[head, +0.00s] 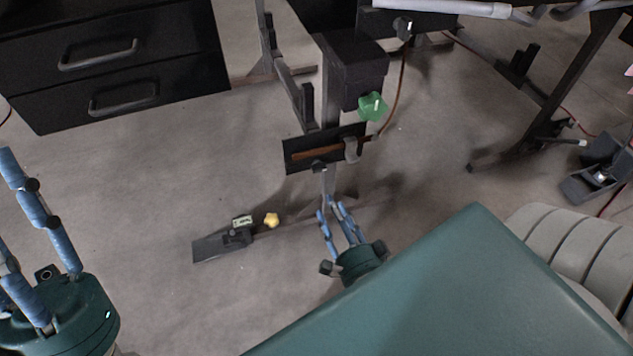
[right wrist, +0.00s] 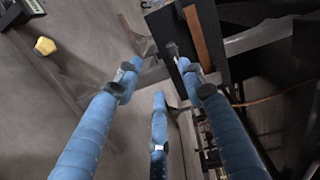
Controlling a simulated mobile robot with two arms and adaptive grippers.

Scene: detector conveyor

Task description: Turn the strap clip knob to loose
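A yellow star-shaped knob (head: 271,219) sits low near a dark clip-like piece with a small pale label (head: 242,221); the label is too small to read. The yellow knob also shows at the upper left of the right wrist view (right wrist: 45,46). A green knob (head: 372,106) is on a black box on the post. I cannot tell which knob is the strap clip's. My right gripper (head: 332,205) is open and empty, just below the black panel (head: 297,163) and right of the yellow knob. My left gripper (head: 28,215) is at the lower left, fingers apart, empty.
The black panel bears a brown strip (head: 315,150) and a grey piece (head: 351,149). A black drawer unit (head: 110,62) stands at the upper left. Dark metal frames stand at the back and right. The grey floor (head: 150,180) is clear at left centre.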

